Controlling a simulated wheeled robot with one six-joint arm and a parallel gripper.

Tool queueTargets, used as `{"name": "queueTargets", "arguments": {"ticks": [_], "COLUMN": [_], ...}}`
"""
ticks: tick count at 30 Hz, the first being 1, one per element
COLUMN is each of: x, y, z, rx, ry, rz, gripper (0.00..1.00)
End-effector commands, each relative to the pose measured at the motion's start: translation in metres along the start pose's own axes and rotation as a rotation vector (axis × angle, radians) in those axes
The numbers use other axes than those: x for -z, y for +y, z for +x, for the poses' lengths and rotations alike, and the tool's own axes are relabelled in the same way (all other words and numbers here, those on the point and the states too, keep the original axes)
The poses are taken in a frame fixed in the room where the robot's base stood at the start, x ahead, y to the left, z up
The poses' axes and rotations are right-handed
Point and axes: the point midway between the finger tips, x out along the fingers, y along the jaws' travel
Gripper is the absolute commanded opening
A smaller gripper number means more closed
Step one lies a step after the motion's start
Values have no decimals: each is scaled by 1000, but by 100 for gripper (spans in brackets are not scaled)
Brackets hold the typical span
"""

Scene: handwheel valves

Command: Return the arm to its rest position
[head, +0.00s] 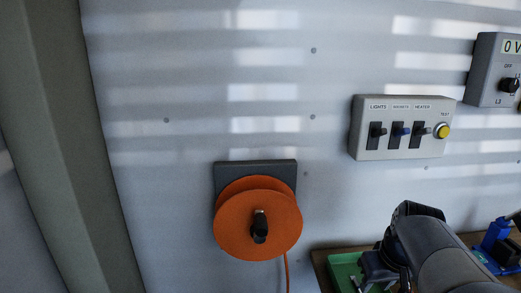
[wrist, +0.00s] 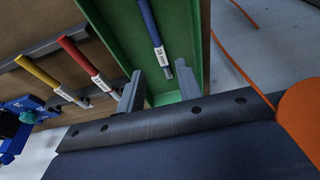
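My gripper (wrist: 160,70) shows in the wrist view with its two grey fingers apart and nothing clearly held between them. A blue rod with a white label (wrist: 156,35) lies in a green tray (wrist: 115,20), its end in line with the gap between the fingers. I cannot tell how far the fingers are above it. In the head view my dark arm comes in at the lower right, over the bench, with its end by the green tray (head: 345,270). The fingertips are hidden there.
Red (wrist: 84,60) and yellow (wrist: 45,78) labelled rods lie beside the tray on the wooden bench (head: 320,258). An orange reel (head: 235,230) with a hanging cord is on the wall, left of the arm. A switch box (head: 370,150) and a dial box (head: 490,85) are above.

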Motion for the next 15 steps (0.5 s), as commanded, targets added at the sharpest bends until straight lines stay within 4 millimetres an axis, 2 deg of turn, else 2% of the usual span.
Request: {"name": "queueTargets", "arguments": {"ticks": [1,3,10,12,15], "x": [-1,-1,-2,2,4], "y": [-1,-1,0,0,0], "z": [13,27,69,56,47], "rx": [3,3,2,-1,-1], "ry": [-5,-4,-3,3,2], "rz": [0,-1,0,0,-1], "gripper": [34,34,34,34,34]}}
